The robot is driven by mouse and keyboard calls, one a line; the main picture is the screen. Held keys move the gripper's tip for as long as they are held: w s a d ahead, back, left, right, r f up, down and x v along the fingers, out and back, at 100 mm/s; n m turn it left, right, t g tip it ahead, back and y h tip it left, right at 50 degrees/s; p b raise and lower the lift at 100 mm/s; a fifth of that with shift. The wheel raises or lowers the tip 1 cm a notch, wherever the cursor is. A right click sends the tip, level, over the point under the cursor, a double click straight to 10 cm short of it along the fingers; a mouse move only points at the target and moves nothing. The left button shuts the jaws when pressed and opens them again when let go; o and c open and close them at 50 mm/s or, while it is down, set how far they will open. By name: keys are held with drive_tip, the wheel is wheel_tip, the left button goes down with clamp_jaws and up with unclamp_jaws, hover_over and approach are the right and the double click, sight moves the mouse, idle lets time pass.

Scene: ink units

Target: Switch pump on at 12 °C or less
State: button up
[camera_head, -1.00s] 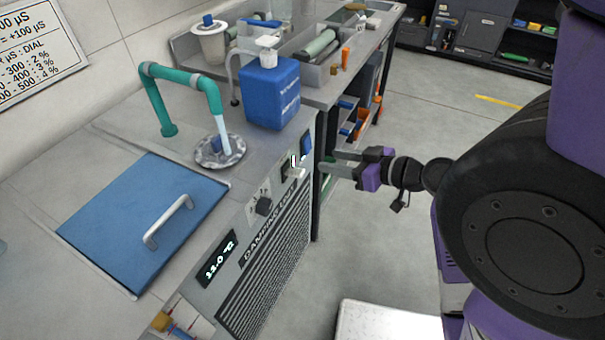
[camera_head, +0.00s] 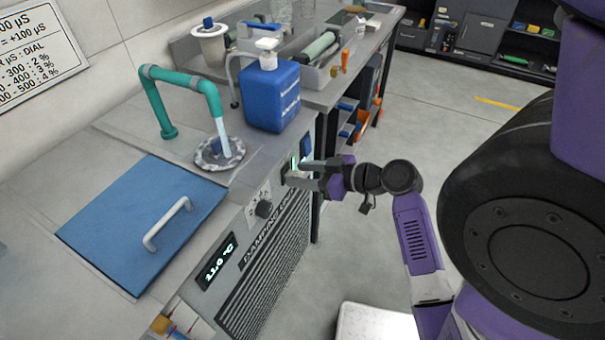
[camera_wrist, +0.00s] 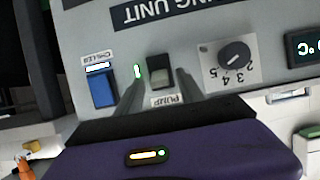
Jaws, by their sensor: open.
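The temperature display (camera_head: 216,262) on the damping unit's front panel reads 11.0 °C; its edge shows in the wrist view (camera_wrist: 303,47). The pump switch (camera_wrist: 160,72) is a dark rocker with a grey part, beside the label PUMP. My gripper (camera_head: 294,174) is at the panel, open and empty. In the wrist view its fingers (camera_wrist: 158,88) lie either side of the pump switch; contact cannot be told. In the head view the fingers hide the switch.
A numbered dial (camera_head: 264,208) sits beside the pump switch. Above the panel stand a blue bottle (camera_head: 270,95) and a green tap (camera_head: 180,75) running water into a drain. The floor to the right is clear.

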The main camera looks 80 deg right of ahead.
drive_tip(key=shift+c, duration=0.3)
clamp_jaws()
drive_tip(key=p, duration=0.3)
drive_tip(key=shift+r+g, duration=0.4)
drive_tip(key=shift+f, duration=0.2)
drive_tip(key=shift+o, duration=0.3)
unclamp_jaws()
drive_tip(key=v, duration=0.7)
drive_tip(key=shift+s+r, duration=0.25)
drive_tip(key=shift+s, duration=0.05)
